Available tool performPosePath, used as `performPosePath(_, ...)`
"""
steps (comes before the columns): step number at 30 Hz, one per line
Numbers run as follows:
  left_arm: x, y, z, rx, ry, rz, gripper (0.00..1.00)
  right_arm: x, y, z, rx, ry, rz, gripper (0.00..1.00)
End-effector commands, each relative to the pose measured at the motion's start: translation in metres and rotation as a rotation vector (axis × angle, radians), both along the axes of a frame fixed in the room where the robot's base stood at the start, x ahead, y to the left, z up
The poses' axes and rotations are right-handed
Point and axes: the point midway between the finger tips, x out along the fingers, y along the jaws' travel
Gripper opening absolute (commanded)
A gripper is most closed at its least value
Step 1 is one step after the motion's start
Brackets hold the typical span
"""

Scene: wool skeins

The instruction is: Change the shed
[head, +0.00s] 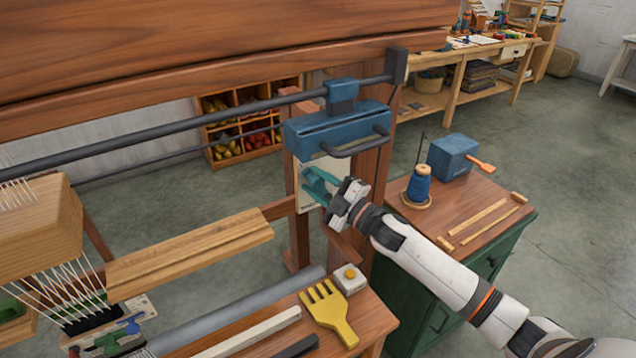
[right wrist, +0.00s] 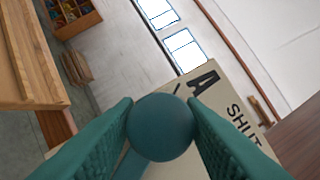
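The wooden loom fills the left of the head view. A pale plate (head: 306,188) is fixed to its right post, below a blue housing (head: 330,130) with a dark bar handle (head: 357,145). My right gripper (head: 322,186) is at this plate. In the right wrist view its teal fingers (right wrist: 161,112) sit on both sides of a round teal knob (right wrist: 161,126) and appear to touch it. Behind the knob, the plate (right wrist: 218,98) shows an "A" and part of a word, "SHU". The knob's stem is mostly hidden. White heddles (head: 68,290) hang at the far left. My left gripper is not in view.
A yellow comb (head: 328,312) and a small white box (head: 349,278) lie on the front wooden ledge. A green cabinet (head: 500,211) at right holds a blue yarn spool (head: 419,187), a blue box (head: 452,157) and wooden sticks (head: 478,218). Open floor lies beyond.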

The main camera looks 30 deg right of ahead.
Motion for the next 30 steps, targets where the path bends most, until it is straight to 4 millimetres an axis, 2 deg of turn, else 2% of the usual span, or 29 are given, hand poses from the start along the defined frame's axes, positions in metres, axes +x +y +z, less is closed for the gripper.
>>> performPosePath(1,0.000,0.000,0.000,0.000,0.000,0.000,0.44,0.000,0.000,0.000,0.001,0.000,0.000,0.45)
performPosePath(3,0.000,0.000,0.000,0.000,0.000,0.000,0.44,0.000,0.000,0.000,0.001,0.000,0.000,0.52)
performPosePath(11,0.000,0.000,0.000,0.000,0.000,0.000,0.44,-0.001,0.000,-0.001,0.001,0.000,0.000,0.52)
performPosePath(14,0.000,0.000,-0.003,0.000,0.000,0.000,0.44,-0.007,-0.004,-0.004,0.000,0.002,-0.001,0.52)
performPosePath(30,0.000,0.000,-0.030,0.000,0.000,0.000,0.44,-0.093,-0.042,-0.023,0.000,0.004,0.000,0.52)
